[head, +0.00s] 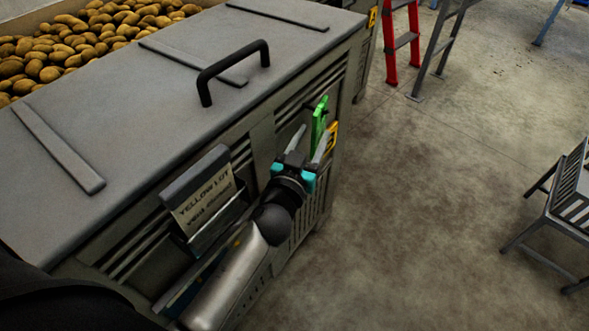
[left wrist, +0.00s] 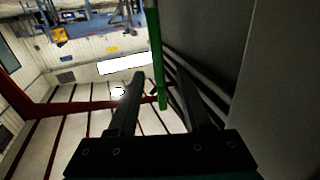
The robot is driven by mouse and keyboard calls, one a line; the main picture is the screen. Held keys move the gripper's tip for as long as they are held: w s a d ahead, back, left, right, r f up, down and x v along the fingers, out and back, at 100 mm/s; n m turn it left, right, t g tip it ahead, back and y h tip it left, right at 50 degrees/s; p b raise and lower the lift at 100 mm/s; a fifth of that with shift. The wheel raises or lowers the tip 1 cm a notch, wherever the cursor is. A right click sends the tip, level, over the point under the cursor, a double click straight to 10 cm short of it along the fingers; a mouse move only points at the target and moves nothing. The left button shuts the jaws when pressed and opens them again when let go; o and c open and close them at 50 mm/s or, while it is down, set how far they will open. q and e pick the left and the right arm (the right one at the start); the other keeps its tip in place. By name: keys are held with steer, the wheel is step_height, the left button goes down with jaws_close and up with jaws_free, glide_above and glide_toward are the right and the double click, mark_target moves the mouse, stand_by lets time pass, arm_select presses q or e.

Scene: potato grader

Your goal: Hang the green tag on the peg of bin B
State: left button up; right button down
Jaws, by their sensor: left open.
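The green tag (head: 319,121) is upright against the slatted side of the grey bin (head: 225,130), near its right corner. The peg behind it is hidden, so I cannot tell whether the tag hangs on it. My left gripper (head: 309,142) is open just below the tag, its fingers pointing up at it. In the left wrist view the tag (left wrist: 157,55) shows edge-on as a thin green strip between the two open fingers (left wrist: 160,76); I see no grip on it. My right gripper is not in view.
A yellow label (head: 331,138) is beside the tag, its letter partly hidden. A card holder reading "YELLOW LOT" (head: 204,200) juts out left of my gripper. A black handle (head: 234,72) rises from the lid.

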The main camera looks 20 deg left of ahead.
arm_select(q)
steer(key=s, duration=0.4)
steer(key=shift+s+d, duration=0.1)
steer(key=shift+s, duration=0.2)
steer(key=s+b, duration=0.1)
steer(key=s, duration=0.7)
steer(key=shift+s+d, duration=0.15)
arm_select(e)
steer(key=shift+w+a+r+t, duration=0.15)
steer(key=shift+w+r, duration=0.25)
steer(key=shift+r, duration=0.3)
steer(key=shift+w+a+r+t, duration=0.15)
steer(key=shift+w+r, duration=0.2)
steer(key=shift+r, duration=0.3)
arm_select(q)
steer(key=shift+r, duration=0.1)
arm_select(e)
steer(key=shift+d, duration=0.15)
